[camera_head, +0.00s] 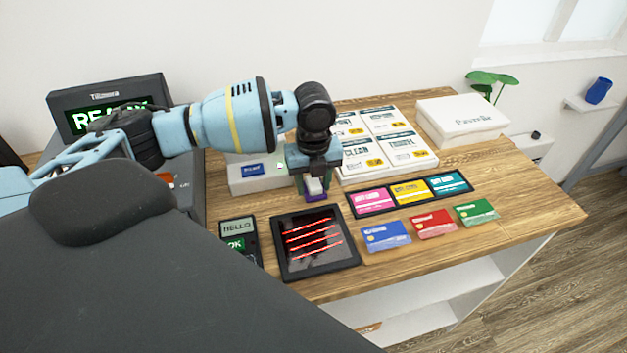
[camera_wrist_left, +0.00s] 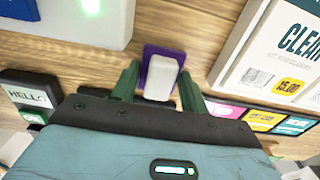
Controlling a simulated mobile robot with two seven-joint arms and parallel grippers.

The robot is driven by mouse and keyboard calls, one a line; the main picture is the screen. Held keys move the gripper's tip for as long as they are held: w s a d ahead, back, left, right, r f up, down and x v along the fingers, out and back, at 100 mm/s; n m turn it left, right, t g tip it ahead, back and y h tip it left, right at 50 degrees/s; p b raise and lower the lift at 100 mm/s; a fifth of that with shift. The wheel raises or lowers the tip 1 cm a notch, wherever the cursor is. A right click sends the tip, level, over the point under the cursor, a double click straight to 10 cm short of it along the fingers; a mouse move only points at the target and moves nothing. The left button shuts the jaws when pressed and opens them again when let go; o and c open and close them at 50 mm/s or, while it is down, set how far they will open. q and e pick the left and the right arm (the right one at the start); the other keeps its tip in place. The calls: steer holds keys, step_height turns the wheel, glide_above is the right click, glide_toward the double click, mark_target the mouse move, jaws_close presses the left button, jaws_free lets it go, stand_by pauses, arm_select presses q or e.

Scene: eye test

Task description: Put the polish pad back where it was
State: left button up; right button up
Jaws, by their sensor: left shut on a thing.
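The polish pad (camera_head: 316,197) looks like a small purple plate with a pale grey block on top. My left gripper (camera_head: 314,184) is shut on it, pointing down over the table, just behind the black pad with red glowing lines. In the left wrist view, the polish pad (camera_wrist_left: 161,76) sits between the green fingers (camera_wrist_left: 160,84). Its purple part shows at the far side of the pale block. I cannot tell whether its underside touches the wood. My right gripper is not in view.
The black pad with red lines (camera_head: 290,268) and a HELLO terminal (camera_head: 238,228) are in front. Blue (camera_head: 386,236), red (camera_head: 433,223) and green (camera_head: 476,212) cards lie right, before a three-colour strip (camera_head: 411,193). White boxes (camera_head: 464,119) stand behind. Bare wood (camera_head: 530,195) is far right.

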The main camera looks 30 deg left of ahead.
mark_target(314, 181)
arm_select(q)
steer(key=o, duration=1)
steer(key=shift+f, duration=0.15)
steer(key=shift+c, duration=0.2)
step_height(314, 181, up, 12)
steer(key=shift+r+p, duration=0.2)
steer(key=shift+p, duration=0.1)
